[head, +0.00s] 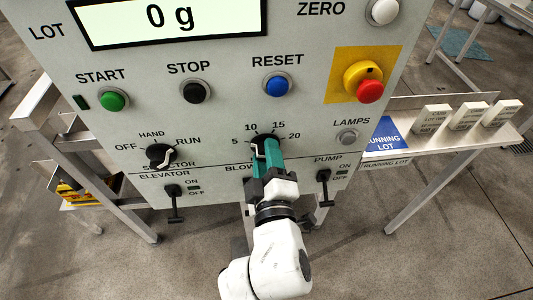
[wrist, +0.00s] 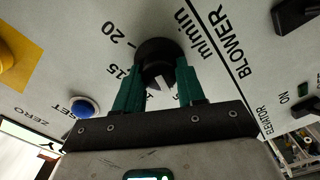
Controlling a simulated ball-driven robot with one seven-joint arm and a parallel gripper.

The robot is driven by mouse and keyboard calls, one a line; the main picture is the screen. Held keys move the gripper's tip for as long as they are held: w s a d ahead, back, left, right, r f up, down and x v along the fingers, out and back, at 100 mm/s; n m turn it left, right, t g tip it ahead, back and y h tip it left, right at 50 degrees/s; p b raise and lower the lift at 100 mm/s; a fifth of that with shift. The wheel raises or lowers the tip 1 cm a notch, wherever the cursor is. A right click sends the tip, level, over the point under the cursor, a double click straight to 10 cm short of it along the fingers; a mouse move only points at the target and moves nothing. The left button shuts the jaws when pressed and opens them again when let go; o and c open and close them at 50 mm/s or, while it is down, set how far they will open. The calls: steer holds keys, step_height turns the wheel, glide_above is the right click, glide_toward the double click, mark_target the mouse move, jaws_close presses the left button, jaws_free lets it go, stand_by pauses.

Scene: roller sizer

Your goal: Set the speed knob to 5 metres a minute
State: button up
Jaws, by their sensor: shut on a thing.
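The speed knob (head: 262,139) is black and sits on the grey panel below the blue RESET button, inside a scale marked 5, 10, 15 and 20. My gripper (head: 268,150), with green fingers, reaches up to it from below and is shut on it. In the wrist view the knob (wrist: 157,47) shows its round black rim, and the gripper (wrist: 160,84) has one finger on each side of its grip. A pale edge shows between the fingers. The fingers hide much of the knob, and I cannot tell which number it points to.
A selector (head: 161,155) is at the left. The elevator switch (head: 173,196) and pump switch (head: 324,180) flank my arm below. A red stop button (head: 369,91) on yellow is at upper right. The display (head: 168,18) reads 0 g. Card blocks (head: 468,116) stand on a side shelf.

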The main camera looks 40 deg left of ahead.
stand_by(0.4)
steer(key=o, duration=1.1)
steer(key=shift+c, duration=0.2)
steer(key=v, duration=1)
steer(key=shift+s+d, duration=0.25)
steer(key=shift+s, duration=0.1)
steer(key=w+d+f+m+h, duration=0.3)
steer(key=d+f, duration=0.1)
steer(key=d, duration=0.2)
steer(key=w+d+f+m+h, duration=0.4)
steer(key=d, duration=0.3)
steer(key=s+d+f+m+g+h, duration=0.1)
steer(key=d+f+m+g+h, duration=0.2)
steer(key=d, duration=0.5)
steer(key=s+d+f+m+h, duration=0.1)
steer(key=d+f+m+h, duration=0.15)
steer(key=d+f, duration=0.35)
steer(key=s+d+f+m+g, duration=0.2)
steer(key=s+d+m+g, duration=0.1)
steer(key=s+d+m, duration=0.2)
steer(key=s+d+f+m+g+h, duration=0.1)
steer(key=s+d+f+m+g, duration=0.2)
steer(key=s+d, duration=0.7)
steer(key=shift+s+d+m+g, duration=0.25)
steer(key=shift+d+m+g, duration=0.55)
steer(key=shift+m, duration=0.15)
